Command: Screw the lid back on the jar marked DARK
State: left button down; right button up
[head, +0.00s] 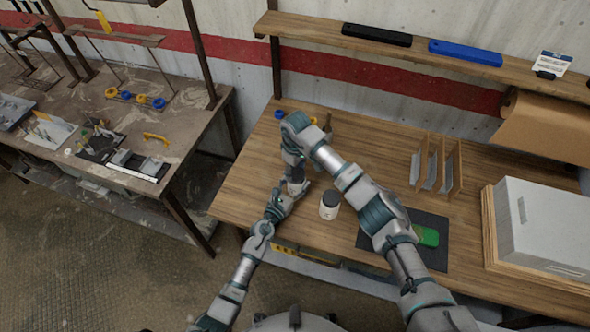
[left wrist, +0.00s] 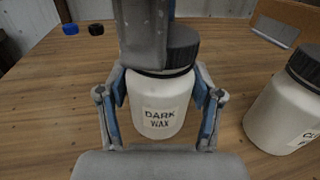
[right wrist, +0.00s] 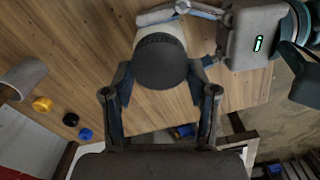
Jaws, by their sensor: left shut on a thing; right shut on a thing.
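The jar marked DARK WAX (left wrist: 165,122) is white and stands upright in the left wrist view. My left gripper (left wrist: 160,88) is shut around its body. Its dark ribbed lid (left wrist: 183,48) sits at the jar's mouth, also seen from above in the right wrist view (right wrist: 160,62). I cannot tell whether it is threaded on. My right gripper (right wrist: 159,85) is shut on the lid from above, and one grey finger hides part of it in the left wrist view. In the head view both grippers meet near the table's left part, and my right arm hides most of the jar.
A second white jar (head: 329,207) with a dark lid stands close to the right. Blue and yellow rings (right wrist: 42,103) lie at the back left. A dark mat (head: 438,259) with a green item (head: 427,236), a wooden rack (head: 435,170) and a grey-white box (head: 545,225) are further right.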

jog(key=shift+a+r, duration=0.1)
jog(key=o, duration=0.8)
jog(key=shift+r, duration=2.2)
jog(key=shift+c, duration=0.5)
